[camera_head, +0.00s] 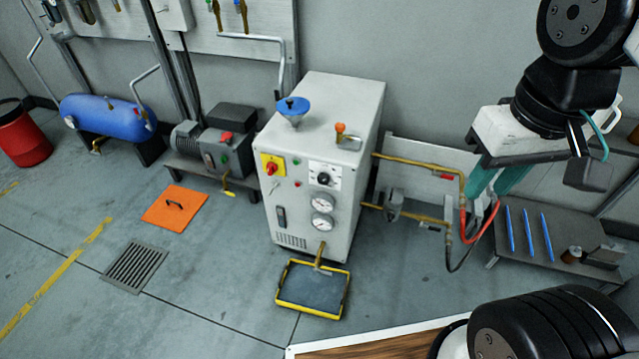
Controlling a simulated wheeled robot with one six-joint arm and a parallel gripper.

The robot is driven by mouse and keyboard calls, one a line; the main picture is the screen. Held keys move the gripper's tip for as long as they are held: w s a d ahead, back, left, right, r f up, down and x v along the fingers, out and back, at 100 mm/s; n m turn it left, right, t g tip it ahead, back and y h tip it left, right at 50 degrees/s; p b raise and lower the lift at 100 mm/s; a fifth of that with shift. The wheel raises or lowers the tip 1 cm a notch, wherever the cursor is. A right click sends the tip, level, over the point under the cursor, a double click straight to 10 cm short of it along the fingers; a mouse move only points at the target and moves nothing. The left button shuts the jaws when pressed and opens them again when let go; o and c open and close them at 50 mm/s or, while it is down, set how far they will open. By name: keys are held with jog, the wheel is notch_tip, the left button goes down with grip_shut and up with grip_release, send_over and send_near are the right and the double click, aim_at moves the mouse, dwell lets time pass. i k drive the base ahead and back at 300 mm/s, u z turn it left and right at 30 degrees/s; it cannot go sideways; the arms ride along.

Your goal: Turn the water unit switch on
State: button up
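The water unit is a light grey cabinet (345,115) standing on the floor in the middle of the view. A red rotary switch (271,169) on a yellow plate sits at the upper left of its front panel. The way its handle points is too small to tell. A black knob (323,179) on a white plate and two round gauges (322,201) are to its right. My gripper (490,190), with teal fingers, hangs at the right, well apart from the cabinet. The finger gap is not clear, and I see nothing held.
A yellow-rimmed tray (283,300) lies before the cabinet. Brass pipes (415,163) and red and black hoses run right toward a low bench (510,255) with blue rods. The floor in front is mostly clear.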

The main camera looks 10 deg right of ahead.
aim_at(272, 168)
jog(key=z, duration=0.5)
jog(key=k, duration=1.15)
jog(key=u, duration=0.35)
jog(key=i, duration=0.55)
jog(key=u, duration=0.65)
jog(key=i, duration=0.8)
jog(key=z, duration=0.2)
